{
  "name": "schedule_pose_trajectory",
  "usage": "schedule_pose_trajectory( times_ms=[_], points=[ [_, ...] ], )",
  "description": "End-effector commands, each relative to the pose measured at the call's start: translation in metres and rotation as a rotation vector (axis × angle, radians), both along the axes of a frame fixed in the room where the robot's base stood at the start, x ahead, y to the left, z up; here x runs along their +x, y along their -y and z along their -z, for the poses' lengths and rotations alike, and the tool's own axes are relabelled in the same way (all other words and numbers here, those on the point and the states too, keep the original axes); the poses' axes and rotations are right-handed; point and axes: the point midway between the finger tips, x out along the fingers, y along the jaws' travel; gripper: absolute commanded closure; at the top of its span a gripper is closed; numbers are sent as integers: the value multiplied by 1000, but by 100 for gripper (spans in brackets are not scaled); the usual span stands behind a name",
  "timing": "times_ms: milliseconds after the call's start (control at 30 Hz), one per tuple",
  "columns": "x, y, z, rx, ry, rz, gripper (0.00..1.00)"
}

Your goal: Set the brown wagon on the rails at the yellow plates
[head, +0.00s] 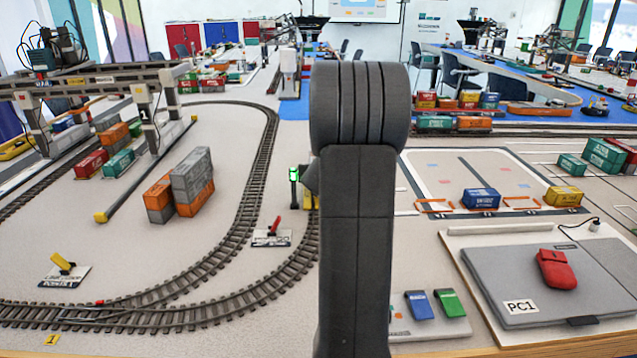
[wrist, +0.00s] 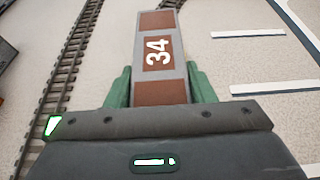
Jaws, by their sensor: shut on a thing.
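The brown wagon (wrist: 165,20) shows in the wrist view as a long block with a grey frame, brown panels and a white "34" on top. My gripper (wrist: 160,80) is shut on it, with one green finger against each long side. The wagon's underside and near end are hidden. The rails (wrist: 70,85) run to the left of the wagon in the wrist view, apart from it. In the head view the curved rails (head: 247,215) lie left of my arm. A small yellow plate (head: 51,339) marked "1" lies at the front left. My arm hides the gripper and wagon there.
Stacked orange and grey containers (head: 180,187) stand inside the track loop. A gantry crane (head: 95,85) stands at the left. A lever plate (head: 272,238) is beside the rails.

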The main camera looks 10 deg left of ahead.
Motion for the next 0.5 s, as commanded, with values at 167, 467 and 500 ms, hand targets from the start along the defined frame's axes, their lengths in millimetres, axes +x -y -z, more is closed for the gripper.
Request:
schedule_pose_trajectory(
  times_ms=[167,467,500],
  points=[
    [0,0,17,0,2,0,80],
    [0,0,16,0,2,0,80],
    [0,0,18,0,2,0,80]
  ],
)
